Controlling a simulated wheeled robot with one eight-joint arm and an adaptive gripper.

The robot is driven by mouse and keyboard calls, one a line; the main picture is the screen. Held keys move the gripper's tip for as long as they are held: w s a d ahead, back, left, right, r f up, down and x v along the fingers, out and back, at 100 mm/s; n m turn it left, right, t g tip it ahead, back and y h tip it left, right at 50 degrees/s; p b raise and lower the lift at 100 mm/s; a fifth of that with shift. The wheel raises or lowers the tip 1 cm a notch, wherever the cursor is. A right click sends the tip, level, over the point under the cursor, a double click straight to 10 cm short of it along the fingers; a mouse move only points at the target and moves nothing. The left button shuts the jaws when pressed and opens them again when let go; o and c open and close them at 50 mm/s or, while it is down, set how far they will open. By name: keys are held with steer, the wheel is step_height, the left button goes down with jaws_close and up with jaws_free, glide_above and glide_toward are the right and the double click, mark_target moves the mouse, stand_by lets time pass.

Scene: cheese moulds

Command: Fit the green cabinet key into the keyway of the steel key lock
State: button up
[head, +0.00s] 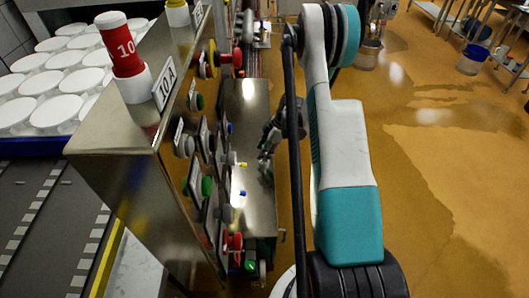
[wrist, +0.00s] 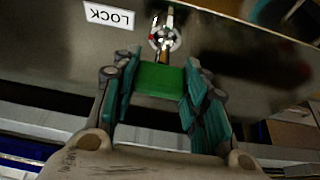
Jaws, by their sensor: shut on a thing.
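The green cabinet key (wrist: 160,80) is between the teal finger pads of my gripper (wrist: 160,72) in the wrist view, and the gripper is shut on it. Its green head faces the camera, and a short brass-coloured part shows beyond it, pointing at the lock. The round steel key lock (wrist: 166,38) sits on the metal panel just beyond the key, with a small red mark at its left. I cannot tell whether the key's tip touches or enters the keyway. In the head view my gripper (head: 266,148) is beside the panel; the key is not clear there.
A white LOCK label (wrist: 109,16) is on the panel left of the lock. In the head view the steel cabinet (head: 125,130) carries several knobs and buttons facing my arm. Orange floor (head: 440,160) at right is mostly clear.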

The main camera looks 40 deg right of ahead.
steer(key=shift+f+b, duration=0.65)
steer(key=shift+f, duration=0.1)
steer(key=o, duration=1.1)
steer(key=shift+c, duration=0.2)
steer(key=shift+r, duration=0.15)
steer(key=shift+r+p, duration=0.55)
steer(key=shift+p, duration=0.2)
steer(key=p+v, duration=0.3)
steer(key=v, duration=0.9)
steer(key=shift+p, duration=0.35)
steer(key=shift+f, duration=0.1)
